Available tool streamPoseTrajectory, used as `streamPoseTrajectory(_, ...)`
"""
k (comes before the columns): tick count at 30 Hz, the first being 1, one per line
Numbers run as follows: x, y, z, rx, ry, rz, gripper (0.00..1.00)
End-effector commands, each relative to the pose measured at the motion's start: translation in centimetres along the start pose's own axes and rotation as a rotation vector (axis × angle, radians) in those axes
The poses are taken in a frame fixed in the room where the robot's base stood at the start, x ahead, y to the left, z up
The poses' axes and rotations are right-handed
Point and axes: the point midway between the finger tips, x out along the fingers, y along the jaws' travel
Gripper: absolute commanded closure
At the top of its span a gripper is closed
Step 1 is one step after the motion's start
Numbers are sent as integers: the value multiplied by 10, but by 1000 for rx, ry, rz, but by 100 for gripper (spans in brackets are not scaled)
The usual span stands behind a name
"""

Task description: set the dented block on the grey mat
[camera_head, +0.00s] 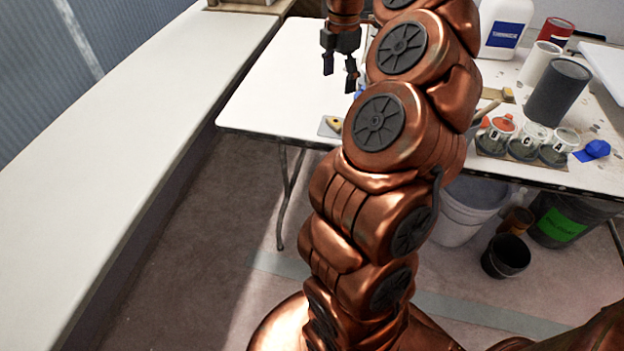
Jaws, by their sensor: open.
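My gripper (340,74) hangs over the white table at the upper middle, fingers pointing down and apart, with nothing between them. I cannot make out a dented block for certain. A small blue lump (597,148) lies near the table's front edge at the right; its shape is too small to judge. A small grey flat piece (325,130) lies at the front edge, below my gripper, with a yellowish object (335,124) on or against it; I cannot tell if it is the grey mat. My arm hides the middle of the table.
Several labelled cups (528,141) stand in a row at the table's front right. Behind them are a dark cylinder (558,92), a white jug (505,28) and a red tin (556,32). Buckets (465,212) stand beneath. A long white counter (110,150) runs along the left. The table's left part (275,90) is clear.

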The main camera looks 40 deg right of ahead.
Motion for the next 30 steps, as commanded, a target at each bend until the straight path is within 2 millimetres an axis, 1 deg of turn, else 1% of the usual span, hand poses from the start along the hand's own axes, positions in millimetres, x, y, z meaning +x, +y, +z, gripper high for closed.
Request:
streamPoseTrajectory(2, -2, 1, -8, 2, 1, 3, 22)
streamPoseTrajectory(5, -8, 1, -33, 18, 2, 11, 22)
streamPoseTrajectory(8, -14, -3, -72, 59, 8, 15, 22)
streamPoseTrajectory(9, -16, -7, -90, 81, 8, 15, 22)
streamPoseTrajectory(11, -19, -16, -116, 122, 11, 12, 22)
streamPoseTrajectory(12, -19, -23, -134, 152, 10, 7, 22)
streamPoseTrajectory(14, -18, -36, -159, 202, 10, 0, 22)
streamPoseTrajectory(15, -18, -46, -174, 239, 8, -5, 22)
streamPoseTrajectory(17, -13, -65, -196, 301, 1, -24, 22)
streamPoseTrajectory(18, -10, -77, -208, 348, -3, -33, 22)
streamPoseTrajectory(21, 0, -111, -235, 472, -22, -60, 22)
streamPoseTrajectory(23, 8, -133, -247, 556, -39, -77, 22)
streamPoseTrajectory(25, 19, -161, -258, 663, -63, -102, 22)
streamPoseTrajectory(26, 23, -172, -262, 711, -74, -109, 22)
streamPoseTrajectory(27, 30, -188, -266, 779, -89, -121, 22)
streamPoseTrajectory(29, 40, -210, -271, 885, -111, -134, 22)
streamPoseTrajectory(30, 47, -225, -273, 954, -130, -145, 22)
